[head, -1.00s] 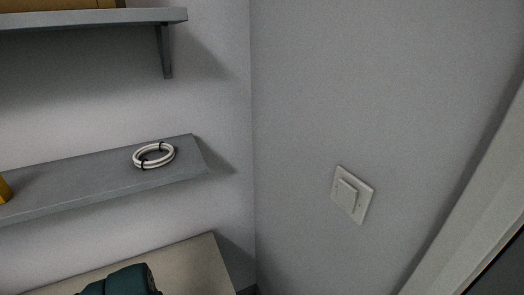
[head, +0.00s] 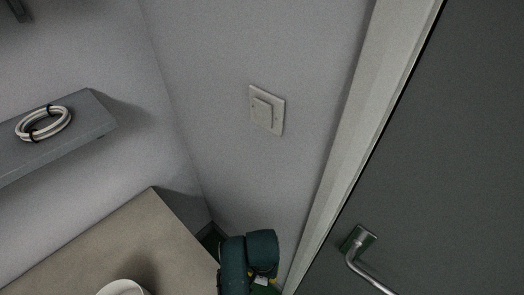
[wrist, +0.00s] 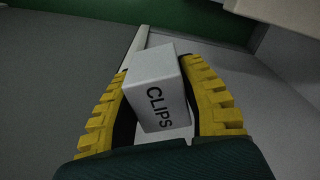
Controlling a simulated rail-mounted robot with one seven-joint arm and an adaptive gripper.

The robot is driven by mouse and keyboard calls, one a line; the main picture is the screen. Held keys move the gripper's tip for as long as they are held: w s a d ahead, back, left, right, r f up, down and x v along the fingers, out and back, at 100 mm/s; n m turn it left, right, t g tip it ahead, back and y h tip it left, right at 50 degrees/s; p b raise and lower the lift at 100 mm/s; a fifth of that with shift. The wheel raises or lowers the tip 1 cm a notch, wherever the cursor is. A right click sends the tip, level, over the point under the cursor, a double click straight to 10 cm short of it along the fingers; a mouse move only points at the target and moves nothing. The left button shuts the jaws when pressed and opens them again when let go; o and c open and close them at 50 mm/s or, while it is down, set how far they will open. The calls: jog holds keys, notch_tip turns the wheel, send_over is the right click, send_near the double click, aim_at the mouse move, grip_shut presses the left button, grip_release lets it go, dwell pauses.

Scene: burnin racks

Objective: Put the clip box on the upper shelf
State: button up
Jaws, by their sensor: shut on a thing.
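The clip box (wrist: 162,95), a small white box with the black word CLIPS, is in the wrist view. My gripper (wrist: 158,72) is shut on it, with a yellow ribbed finger on each side. In the head view, yellow and white bits show at the end of my dark green arm near the bottom, low by the wall corner; the box is not clear there. A lower grey shelf (head: 88,122) is at the left.
A white cable coil (head: 43,124) lies on the lower shelf. Below is a beige bench top (head: 120,235) with a white round thing (head: 122,287) at the bottom edge. A wall switch (head: 266,110) and a dark door with a metal handle (head: 362,257) are to the right.

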jog(key=n, duration=0.3)
jog(key=shift+w, duration=0.3)
jog(key=s+r+p, duration=0.4)
jog(key=r+p, duration=1.1)
jog(key=p, duration=0.1)
jog(key=s+r+p, duration=0.3)
jog(key=r+p, duration=1.2)
jog(key=p, duration=0.2)
jog(key=shift+s+r, duration=0.25)
jog(key=shift+s, duration=0.1)
